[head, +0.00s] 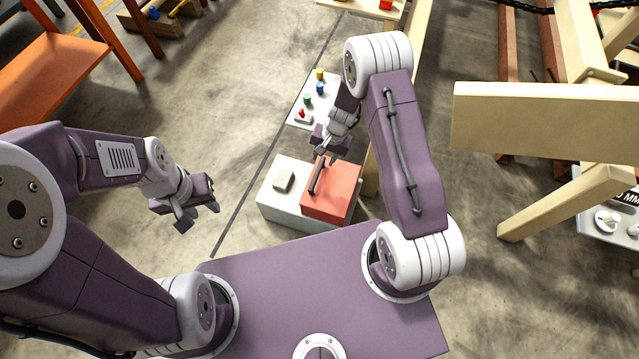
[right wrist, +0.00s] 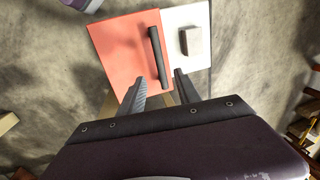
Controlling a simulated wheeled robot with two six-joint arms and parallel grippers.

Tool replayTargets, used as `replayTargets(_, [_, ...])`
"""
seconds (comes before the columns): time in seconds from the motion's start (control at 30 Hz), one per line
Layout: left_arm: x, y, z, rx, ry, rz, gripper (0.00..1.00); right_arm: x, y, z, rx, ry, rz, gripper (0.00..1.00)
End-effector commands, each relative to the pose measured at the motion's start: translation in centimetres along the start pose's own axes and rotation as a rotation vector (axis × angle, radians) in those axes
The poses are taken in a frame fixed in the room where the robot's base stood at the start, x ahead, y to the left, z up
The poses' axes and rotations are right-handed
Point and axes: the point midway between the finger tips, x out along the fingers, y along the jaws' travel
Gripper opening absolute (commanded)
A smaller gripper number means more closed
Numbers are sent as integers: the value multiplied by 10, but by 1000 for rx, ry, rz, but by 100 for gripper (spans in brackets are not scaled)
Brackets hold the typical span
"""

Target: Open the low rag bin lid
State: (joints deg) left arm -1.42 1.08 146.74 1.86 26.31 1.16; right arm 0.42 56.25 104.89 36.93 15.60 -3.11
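The low rag bin is a pale box (head: 285,212) with a red lid (head: 338,188) lying flat over its right part. A dark bar handle (head: 317,177) runs along the lid's left side. The right wrist view shows the lid (right wrist: 118,48) and the handle (right wrist: 155,50) too. My right gripper (head: 322,153) is at the handle's far end. In the right wrist view its fingers (right wrist: 160,82) are apart, with the handle's near end between them in the picture; contact cannot be told. My left gripper (head: 197,215) is open and empty, left of the bin.
A grey block (head: 284,180) sits on the bin's pale top beside the lid. Behind stands a panel with coloured buttons (head: 308,100). A wooden frame (head: 540,120) stands at the right, and an orange table (head: 50,75) at the far left. Floor left of the bin is clear.

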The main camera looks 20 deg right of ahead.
Motion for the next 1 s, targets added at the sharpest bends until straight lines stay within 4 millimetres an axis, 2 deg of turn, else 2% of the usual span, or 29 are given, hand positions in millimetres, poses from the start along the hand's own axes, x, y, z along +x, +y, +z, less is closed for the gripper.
replayTargets(0.03, [11,0,1,0,1,0,36,18,3,-2,14,0,0,40])
replayTargets(0.27, [12,0,0,0,2,0,36,28,3,-3,26,-1,-1,40])
replayTargets(0.5, [36,-1,3,0,1,0,36,79,4,-2,23,-1,0,40])
replayTargets(0.63, [43,-1,4,0,1,0,36,100,4,-2,24,-1,0,40])
replayTargets(0.8, [46,-1,4,0,1,0,36,110,3,-2,23,-1,0,40])
replayTargets(1.0, [46,-1,4,0,1,0,36,110,2,-2,23,0,-1,40])
